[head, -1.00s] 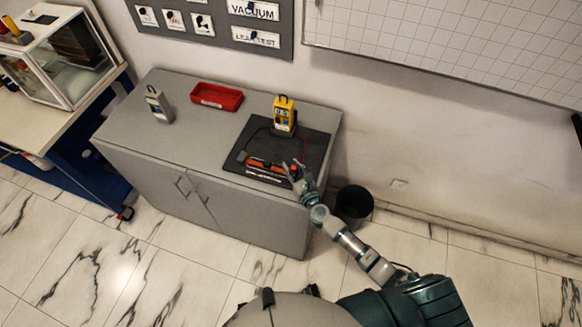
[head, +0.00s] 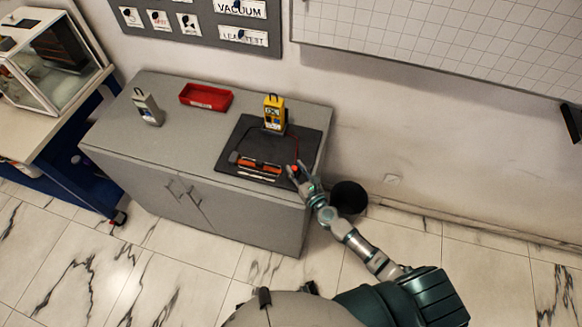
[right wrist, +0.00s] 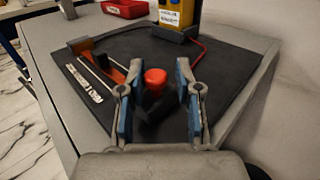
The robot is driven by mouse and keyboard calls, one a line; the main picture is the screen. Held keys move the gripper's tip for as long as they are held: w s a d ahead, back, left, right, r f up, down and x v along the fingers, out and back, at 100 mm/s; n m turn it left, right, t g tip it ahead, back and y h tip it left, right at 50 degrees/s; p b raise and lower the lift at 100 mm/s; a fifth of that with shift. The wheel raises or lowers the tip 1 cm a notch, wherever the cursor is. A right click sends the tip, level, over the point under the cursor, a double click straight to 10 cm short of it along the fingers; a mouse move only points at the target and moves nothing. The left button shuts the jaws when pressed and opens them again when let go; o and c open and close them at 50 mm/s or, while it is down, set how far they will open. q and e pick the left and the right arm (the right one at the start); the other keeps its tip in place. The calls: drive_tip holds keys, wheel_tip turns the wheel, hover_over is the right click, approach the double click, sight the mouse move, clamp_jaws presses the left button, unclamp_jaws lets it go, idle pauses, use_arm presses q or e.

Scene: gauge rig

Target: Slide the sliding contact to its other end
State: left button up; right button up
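The orange slide device (head: 260,165) lies along the front of the black mat (head: 300,140), and it also shows in the right wrist view (right wrist: 112,70). A red knob (head: 294,169), which looks like the top of the sliding contact, is at the device's right end. My right gripper (head: 299,171) is at that end. In the right wrist view, the red knob (right wrist: 155,80) stands between the two blue-padded fingers of the gripper (right wrist: 160,85), with gaps on both sides. The fingers are open, and the part below the knob is dark and unclear. My left gripper is not in view.
A yellow meter (head: 274,112) stands at the back of the mat, with a red lead running forward. A red tray (head: 206,97) and a grey instrument (head: 148,108) stand left on the cabinet (head: 170,150). A black bin (head: 348,197) is on the floor to the right.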

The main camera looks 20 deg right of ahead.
drive_tip(key=shift+o, duration=0.3)
drive_tip(key=shift+s+d+r, duration=0.1)
drive_tip(key=shift+s+d, duration=0.05)
drive_tip(key=shift+d, duration=0.15)
drive_tip(key=shift+s+d, duration=0.1)
drive_tip(key=shift+d, duration=0.15)
drive_tip(key=shift+w+a, duration=0.2)
drive_tip(key=shift+a, duration=0.1)
drive_tip(key=shift+a+r, duration=0.1)
drive_tip(key=shift+a, duration=0.1)
drive_tip(key=shift+s, duration=0.1)
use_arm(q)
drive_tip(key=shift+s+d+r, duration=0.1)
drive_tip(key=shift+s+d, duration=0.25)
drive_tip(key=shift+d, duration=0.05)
use_arm(e)
drive_tip(key=s+d, duration=0.2)
drive_tip(key=s, duration=0.9)
drive_tip(key=shift+s, duration=0.3)
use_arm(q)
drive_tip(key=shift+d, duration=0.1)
use_arm(e)
drive_tip(key=shift+d, duration=0.1)
